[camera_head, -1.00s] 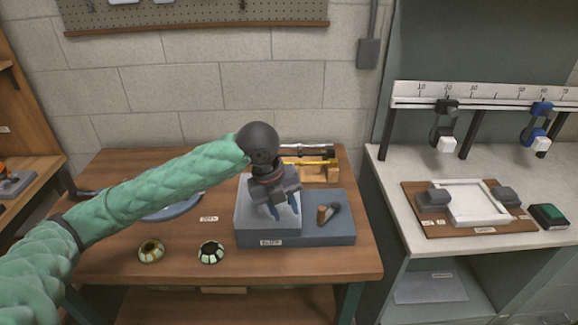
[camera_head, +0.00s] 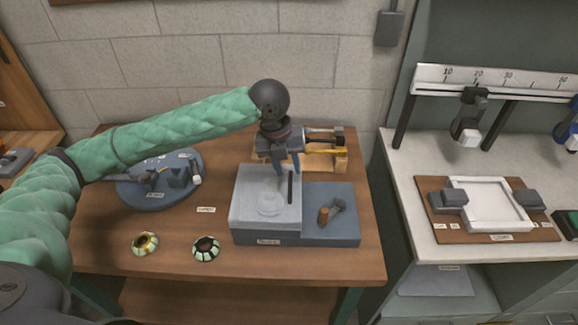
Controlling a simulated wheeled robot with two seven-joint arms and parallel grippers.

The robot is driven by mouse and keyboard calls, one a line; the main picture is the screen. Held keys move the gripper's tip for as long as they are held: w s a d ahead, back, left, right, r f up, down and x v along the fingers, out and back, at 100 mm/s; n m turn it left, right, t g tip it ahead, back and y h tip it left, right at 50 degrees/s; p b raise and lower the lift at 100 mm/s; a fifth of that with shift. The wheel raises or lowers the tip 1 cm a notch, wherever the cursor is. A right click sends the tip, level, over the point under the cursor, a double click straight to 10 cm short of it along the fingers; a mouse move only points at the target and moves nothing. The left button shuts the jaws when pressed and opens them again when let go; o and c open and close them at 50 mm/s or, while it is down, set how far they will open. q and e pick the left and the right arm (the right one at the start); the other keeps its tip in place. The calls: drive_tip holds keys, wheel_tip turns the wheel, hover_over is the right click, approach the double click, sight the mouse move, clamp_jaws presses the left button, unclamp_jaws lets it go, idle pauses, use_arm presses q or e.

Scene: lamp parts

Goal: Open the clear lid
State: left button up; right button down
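A clear lid (camera_head: 255,185) lies over the left half of a blue-grey box (camera_head: 331,226) on the wooden table; it looks closed. A round shape shows through it, and a dark bar (camera_head: 290,187) stands near its right edge. My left gripper (camera_head: 285,174) points down over the back right part of the lid, close to the dark bar. Its blue fingertips look apart, with nothing visible between them. Whether they touch the lid I cannot tell. My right gripper is not in view.
A wooden rack of tools (camera_head: 325,150) stands just behind the box. A round blue tray (camera_head: 150,194) with small parts is at left. Two patterned rings (camera_head: 145,244) lie in front. A copper-coloured cylinder (camera_head: 323,215) sits on the box's right half. A white bench (camera_head: 395,165) stands at right.

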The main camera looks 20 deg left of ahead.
use_arm(q)
drive_tip(key=shift+s+d+f, duration=0.2)
drive_tip(key=shift+f, duration=0.5)
drive_tip(key=shift+w+f, duration=0.1)
drive_tip(key=shift+f, duration=0.05)
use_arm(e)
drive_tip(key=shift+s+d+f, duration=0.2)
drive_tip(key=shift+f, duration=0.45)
use_arm(q)
clamp_jaws()
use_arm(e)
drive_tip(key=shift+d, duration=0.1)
